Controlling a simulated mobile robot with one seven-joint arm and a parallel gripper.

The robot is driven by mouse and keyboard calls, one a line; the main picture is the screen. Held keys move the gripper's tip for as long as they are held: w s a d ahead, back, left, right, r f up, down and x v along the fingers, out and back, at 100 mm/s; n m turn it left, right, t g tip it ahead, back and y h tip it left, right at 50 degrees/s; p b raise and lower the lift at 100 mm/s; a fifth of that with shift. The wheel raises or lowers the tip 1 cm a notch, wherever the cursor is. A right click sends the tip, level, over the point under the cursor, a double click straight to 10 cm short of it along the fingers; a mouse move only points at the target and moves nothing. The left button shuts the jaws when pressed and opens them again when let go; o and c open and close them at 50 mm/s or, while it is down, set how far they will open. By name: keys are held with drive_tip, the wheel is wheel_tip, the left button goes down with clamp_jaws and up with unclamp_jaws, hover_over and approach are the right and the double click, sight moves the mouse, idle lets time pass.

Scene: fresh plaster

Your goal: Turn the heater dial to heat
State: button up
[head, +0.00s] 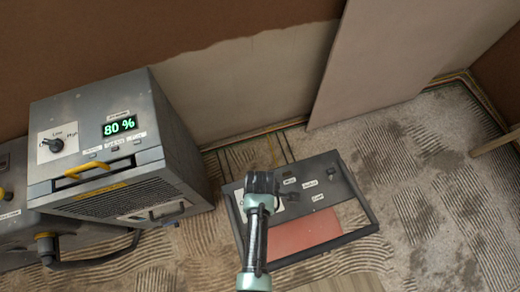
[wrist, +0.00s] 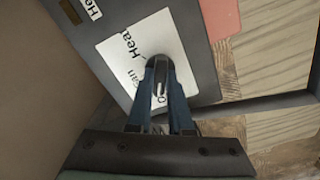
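The heater (head: 328,172) is a dark framed unit on the floor, with a white dial plate at its left end. In the wrist view the white plate (wrist: 122,58) carries the words "Heat" and "Fan", partly covered, and an "O" near the fingers. The dark heater dial (wrist: 161,68) is at the fingertips, mostly hidden by them. My gripper (wrist: 162,88) points at the plate with both fingers close together, one on each side of the dial, and looks shut on it. In the head view my gripper (head: 262,190) covers the dial. Its pointer direction cannot be read.
A grey metal box (head: 115,150) with an "80 %" display, its own knob and a yellow handle stands left of the heater. A reddish panel (head: 305,233) lies in the heater's frame. A leaning board (head: 380,60) stands behind.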

drive_tip(key=shift+m, duration=0.3)
clamp_jaws()
drive_tip(key=shift+r+m+p, duration=0.1)
drive_tip(key=shift+m+p, duration=0.4)
drive_tip(key=shift+m, duration=0.5)
drive_tip(key=m+p, duration=0.1)
drive_tip(key=m, duration=0.3)
drive_tip(key=shift+m, duration=0.3)
drive_tip(key=m, duration=0.3)
drive_tip(key=shift+m+p, duration=0.3)
drive_tip(key=shift+p, duration=0.1)
drive_tip(key=m, duration=0.3)
drive_tip(key=shift+m, duration=0.3)
drive_tip(key=m+p, duration=0.1)
drive_tip(key=m, duration=0.8)
drive_tip(key=shift+m, duration=0.4)
